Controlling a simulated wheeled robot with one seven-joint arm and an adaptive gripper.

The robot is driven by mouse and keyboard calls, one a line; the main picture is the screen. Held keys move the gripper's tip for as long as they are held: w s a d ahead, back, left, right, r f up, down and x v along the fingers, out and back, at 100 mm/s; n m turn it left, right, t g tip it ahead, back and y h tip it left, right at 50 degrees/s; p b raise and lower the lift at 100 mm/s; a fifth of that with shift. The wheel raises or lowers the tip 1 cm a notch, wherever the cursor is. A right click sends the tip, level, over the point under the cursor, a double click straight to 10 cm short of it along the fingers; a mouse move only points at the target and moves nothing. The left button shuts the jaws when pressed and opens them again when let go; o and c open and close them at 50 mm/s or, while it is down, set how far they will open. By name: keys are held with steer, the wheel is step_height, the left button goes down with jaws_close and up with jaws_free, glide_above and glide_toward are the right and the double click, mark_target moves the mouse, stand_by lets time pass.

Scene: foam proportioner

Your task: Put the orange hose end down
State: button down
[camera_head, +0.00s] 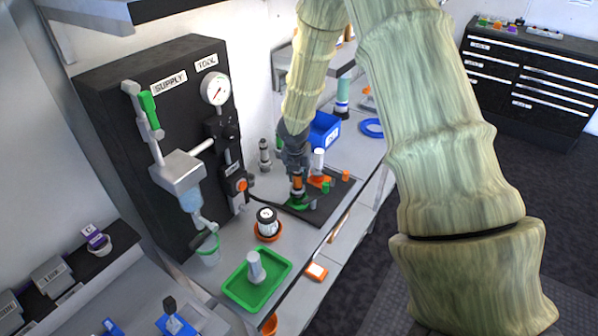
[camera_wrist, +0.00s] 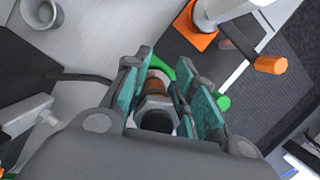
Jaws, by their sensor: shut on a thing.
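My gripper (camera_head: 297,172) points down over the black mat on the bench and is shut on the orange hose end (camera_head: 298,184). In the wrist view the hose end (camera_wrist: 155,104) sits between the two teal finger pads, with its grey collar and dark opening toward the camera. A green round piece (camera_head: 299,204) is on the mat directly below the hose end. I cannot tell whether the two touch. A dark hose (camera_head: 267,200) runs from the supply panel toward this spot.
The black mat (camera_head: 325,207) also carries an orange-based white cylinder (camera_head: 318,160) and small green and orange pieces close to my gripper. A blue bin (camera_head: 324,131) stands behind.

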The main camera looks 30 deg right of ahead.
mark_target(297, 192)
steer(key=shift+s+f, duration=0.1)
steer(key=shift+f, duration=0.05)
steer(key=c, duration=1.2)
jaws_free()
steer(key=shift+o, duration=0.2)
steer(key=b+v, duration=0.2)
steer(key=v, duration=1)
steer(key=shift+b, duration=0.35)
